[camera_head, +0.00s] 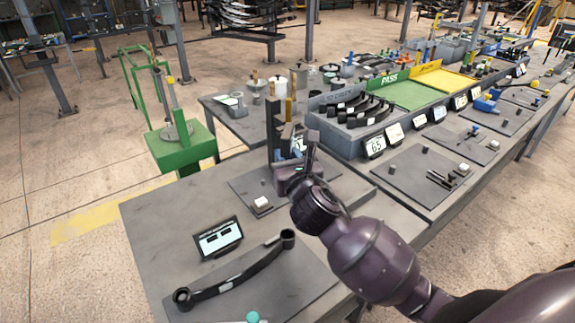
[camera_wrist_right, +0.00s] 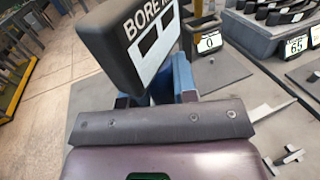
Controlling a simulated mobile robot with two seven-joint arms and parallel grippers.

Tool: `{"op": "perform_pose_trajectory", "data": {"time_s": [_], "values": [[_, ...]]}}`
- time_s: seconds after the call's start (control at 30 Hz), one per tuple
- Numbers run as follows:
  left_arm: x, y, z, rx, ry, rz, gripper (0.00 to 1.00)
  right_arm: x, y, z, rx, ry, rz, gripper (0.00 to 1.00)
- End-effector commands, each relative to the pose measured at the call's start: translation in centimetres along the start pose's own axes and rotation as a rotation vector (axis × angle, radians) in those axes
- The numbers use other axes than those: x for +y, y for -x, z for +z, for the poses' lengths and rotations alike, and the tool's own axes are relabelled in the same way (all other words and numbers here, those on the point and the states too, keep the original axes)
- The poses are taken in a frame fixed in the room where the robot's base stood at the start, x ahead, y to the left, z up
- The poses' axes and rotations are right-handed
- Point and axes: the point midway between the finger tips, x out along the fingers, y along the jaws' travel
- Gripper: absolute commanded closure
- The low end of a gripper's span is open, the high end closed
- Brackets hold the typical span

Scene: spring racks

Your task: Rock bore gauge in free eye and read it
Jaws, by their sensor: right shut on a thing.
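My right gripper (camera_head: 304,150) is above the small dark plate at the back of the near table. In the right wrist view its blue fingers are shut on the bore gauge (camera_wrist_right: 122,50), a dark box with white lettering and a display with dark windows. The gauge's lower end is hidden. My left gripper is not in view.
A display (camera_head: 218,239) stands behind the spring. A small white block (camera_head: 262,204) sits on the dark plate, and a tall dark post (camera_head: 273,128) stands behind. Grey bins of springs (camera_head: 352,110) and number cards (camera_head: 375,146) are to the right. A green stand (camera_head: 182,148) is at left.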

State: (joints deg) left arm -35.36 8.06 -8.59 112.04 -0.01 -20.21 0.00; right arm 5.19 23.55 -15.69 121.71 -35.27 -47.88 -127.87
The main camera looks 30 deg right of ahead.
Motion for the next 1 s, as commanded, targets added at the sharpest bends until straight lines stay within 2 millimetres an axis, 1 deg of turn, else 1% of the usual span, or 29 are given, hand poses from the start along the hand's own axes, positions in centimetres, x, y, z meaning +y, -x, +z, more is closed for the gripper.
{"op": "perform_pose_trajectory", "data": {"time_s": [1.0], "values": [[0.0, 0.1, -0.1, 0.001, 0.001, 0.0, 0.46, 0.0, 0.0, 3.3, -0.002, -0.001, 0.0, 0.96]]}}
